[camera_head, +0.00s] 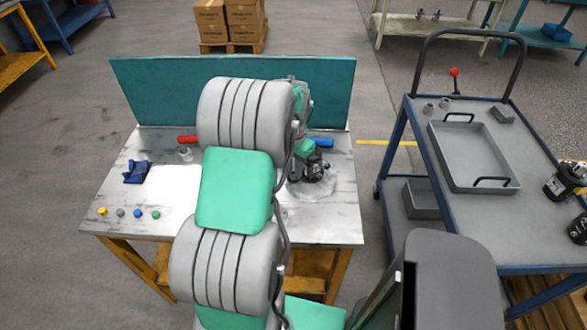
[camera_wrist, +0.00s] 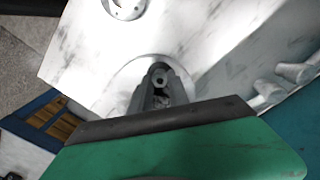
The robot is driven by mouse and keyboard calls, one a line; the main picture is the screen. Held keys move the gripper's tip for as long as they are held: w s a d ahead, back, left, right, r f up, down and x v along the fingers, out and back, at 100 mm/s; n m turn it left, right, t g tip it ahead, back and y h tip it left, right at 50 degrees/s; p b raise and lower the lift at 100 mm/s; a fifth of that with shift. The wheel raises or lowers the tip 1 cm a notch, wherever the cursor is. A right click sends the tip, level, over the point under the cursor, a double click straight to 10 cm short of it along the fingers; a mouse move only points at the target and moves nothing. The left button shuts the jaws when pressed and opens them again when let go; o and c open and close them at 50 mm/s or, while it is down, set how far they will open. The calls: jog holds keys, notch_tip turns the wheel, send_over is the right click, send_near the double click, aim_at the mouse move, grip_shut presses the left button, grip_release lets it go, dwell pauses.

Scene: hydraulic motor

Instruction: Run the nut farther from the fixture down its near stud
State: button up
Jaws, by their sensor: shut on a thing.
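My gripper (camera_wrist: 160,88) shows in the wrist view with its two grey fingers closed around a small grey nut (camera_wrist: 160,77). The nut is seen end-on, with a dark opening around it; the stud cannot be made out. A pale rounded surface lies right behind the fingertips. In the head view my gripper (camera_head: 312,172) is low over a round grey base (camera_head: 318,188) at the workbench's right side, and the nut is too small to tell there. My arm hides much of the bench middle. I cannot tell which part is the fixture, and no second nut is clearly visible.
The workbench (camera_head: 120,222) carries a blue bracket (camera_head: 136,171), a small grey cup (camera_head: 186,154), a red-handled tool (camera_head: 187,139), a blue-handled tool (camera_head: 322,142) and several coloured knobs. A teal panel (camera_head: 150,90) stands behind. A trolley (camera_head: 470,215) with a tray stands right.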

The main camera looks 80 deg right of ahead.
grip_shut()
jog(key=m, duration=0.5)
jog(key=shift+m, duration=0.4)
jog(key=shift+f, duration=0.1)
jog(key=m, duration=0.4)
jog(key=o, duration=0.6)
grip_release()
